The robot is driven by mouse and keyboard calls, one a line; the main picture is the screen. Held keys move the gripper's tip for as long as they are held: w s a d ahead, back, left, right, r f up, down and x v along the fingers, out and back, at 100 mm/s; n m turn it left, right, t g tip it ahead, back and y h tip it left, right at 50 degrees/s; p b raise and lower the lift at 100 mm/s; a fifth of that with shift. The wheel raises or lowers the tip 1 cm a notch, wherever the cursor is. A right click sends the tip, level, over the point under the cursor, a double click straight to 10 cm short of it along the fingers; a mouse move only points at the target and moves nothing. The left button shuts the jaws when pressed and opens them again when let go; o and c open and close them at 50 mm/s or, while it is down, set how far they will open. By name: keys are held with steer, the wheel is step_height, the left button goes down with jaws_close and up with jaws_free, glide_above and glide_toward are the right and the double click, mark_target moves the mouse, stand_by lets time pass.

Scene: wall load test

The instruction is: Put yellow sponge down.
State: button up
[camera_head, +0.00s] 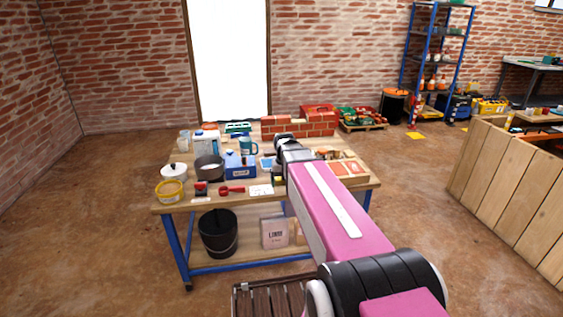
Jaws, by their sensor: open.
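My pink and black arm reaches from the lower right over the workbench (217,199), which has a wooden top and blue legs. My gripper (279,179) is at the arm's far end, above the middle of the bench among the items there. It is small and partly hidden by my arm, and it is open. I cannot make out a yellow sponge for certain. My arm hides part of the bench top.
On the bench stand a yellow tub (170,191), a dark pot (209,168), a blue box (240,166), a red-handled tool (231,190) and a small brick wall (300,128). A black bucket (218,234) is on the lower shelf. Open floor lies left.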

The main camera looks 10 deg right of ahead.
steer(key=s+f, duration=0.9)
steer(key=s, duration=0.4)
steer(key=shift+s+f, duration=0.3)
steer(key=shift+s, duration=0.1)
